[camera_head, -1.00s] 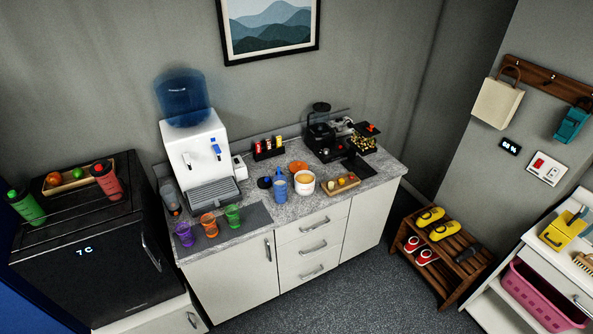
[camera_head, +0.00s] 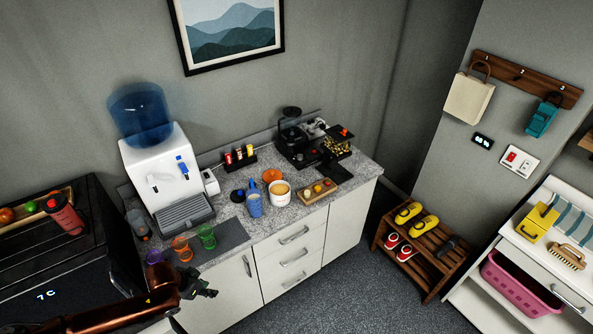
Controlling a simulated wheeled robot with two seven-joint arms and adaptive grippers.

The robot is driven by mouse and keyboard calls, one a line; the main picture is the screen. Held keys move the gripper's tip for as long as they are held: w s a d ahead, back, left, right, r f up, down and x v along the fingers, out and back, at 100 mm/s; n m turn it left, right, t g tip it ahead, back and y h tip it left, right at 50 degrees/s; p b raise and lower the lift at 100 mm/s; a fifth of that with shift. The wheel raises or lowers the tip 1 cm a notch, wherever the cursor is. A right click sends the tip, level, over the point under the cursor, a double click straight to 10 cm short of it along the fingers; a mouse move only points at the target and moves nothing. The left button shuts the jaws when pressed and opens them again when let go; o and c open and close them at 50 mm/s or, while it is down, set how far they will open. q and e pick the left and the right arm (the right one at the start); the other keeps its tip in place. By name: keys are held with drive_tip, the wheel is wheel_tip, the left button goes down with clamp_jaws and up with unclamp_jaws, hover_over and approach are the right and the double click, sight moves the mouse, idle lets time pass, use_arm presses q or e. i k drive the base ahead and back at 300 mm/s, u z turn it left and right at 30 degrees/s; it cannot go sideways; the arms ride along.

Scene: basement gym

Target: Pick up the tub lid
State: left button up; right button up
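A white tub (camera_head: 280,197) with tan contents stands open on the grey speckled counter. An orange round piece (camera_head: 272,175) lies just behind it and looks like a lid. A dark round piece (camera_head: 238,195) lies left of the blue jug; I cannot tell for sure which of the two is the tub lid. My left gripper (camera_head: 209,291) is at the lower left, in front of the counter, well short of the tub and both round pieces. It is small and dark, so I cannot tell whether its fingers are open. My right gripper is out of view.
A blue jug (camera_head: 254,204) stands left of the tub, and a wooden tray (camera_head: 323,193) lies right of it.

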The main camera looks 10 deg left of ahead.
sight(269, 176)
drive_tip(key=z, duration=0.75)
drive_tip(key=i, duration=2.3)
drive_tip(key=u, duration=0.95)
drive_tip(key=i, duration=0.8)
drive_tip(key=u, duration=0.65)
